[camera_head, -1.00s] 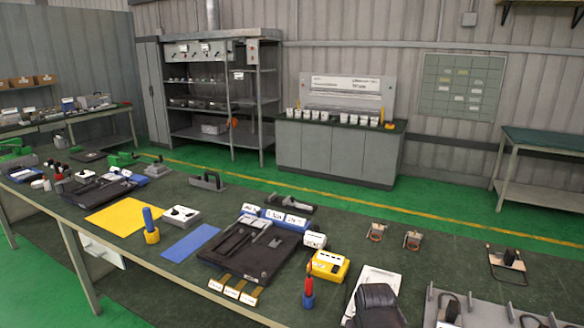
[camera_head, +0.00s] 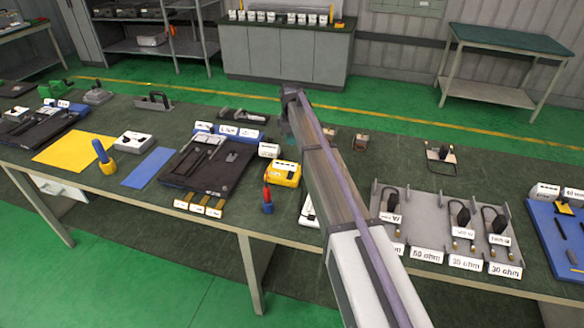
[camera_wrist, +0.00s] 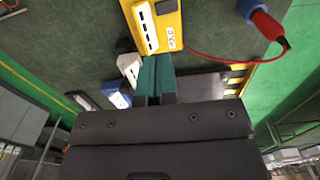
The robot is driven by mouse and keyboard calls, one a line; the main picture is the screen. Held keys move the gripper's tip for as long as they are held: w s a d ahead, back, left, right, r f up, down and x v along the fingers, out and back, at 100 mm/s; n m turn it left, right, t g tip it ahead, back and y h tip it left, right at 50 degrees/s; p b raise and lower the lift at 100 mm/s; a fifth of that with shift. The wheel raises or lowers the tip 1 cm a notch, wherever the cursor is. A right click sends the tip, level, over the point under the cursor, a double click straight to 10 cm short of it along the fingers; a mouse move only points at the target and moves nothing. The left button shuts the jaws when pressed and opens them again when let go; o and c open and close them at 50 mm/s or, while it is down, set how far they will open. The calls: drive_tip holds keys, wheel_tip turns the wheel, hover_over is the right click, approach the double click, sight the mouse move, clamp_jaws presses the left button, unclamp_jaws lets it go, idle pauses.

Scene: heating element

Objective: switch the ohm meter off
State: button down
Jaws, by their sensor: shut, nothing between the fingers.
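A yellow box-shaped meter (camera_head: 283,173), seemingly the ohm meter, stands on the dark bench right of the black tray. Its white-marked face and a dark panel show at the top of the wrist view (camera_wrist: 155,25); the switch state cannot be read. My gripper (camera_head: 286,130) hangs beyond the meter in the head view, with part of it hidden behind my arm. In the wrist view its teal fingers (camera_wrist: 155,70) are together and empty, pointing at the meter's edge. I cannot tell whether they touch it.
A red-handled probe in a blue holder (camera_head: 267,206) stands in front of the meter, with a red lead in the wrist view. A small white labelled box (camera_head: 269,150) is behind it. A black tray (camera_head: 190,180) lies left; a grey resistor rack (camera_head: 425,205) stands right.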

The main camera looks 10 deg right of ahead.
drive_tip(key=shift+w+f, duration=0.1)
drive_tip(key=shift+s+a+r, duration=0.15)
drive_tip(key=shift+s+a, duration=0.05)
drive_tip(key=shift+s, duration=0.2)
drive_tip(key=shift+s+a+r, duration=0.15)
drive_tip(key=shift+s, duration=0.2)
drive_tip(key=shift+r+p, duration=0.1)
drive_tip(key=shift+p, duration=0.25)
wheel_tip(320, 180, up, 14)
drive_tip(key=s+a+p, duration=0.1)
drive_tip(key=s+p, duration=0.1)
drive_tip(key=p, duration=1.1)
drive_tip(key=shift+s+a+f+p, duration=0.15)
drive_tip(key=shift+s+f+p, duration=0.05)
drive_tip(key=shift+s+p, duration=0.1)
drive_tip(key=shift+f, duration=0.1)
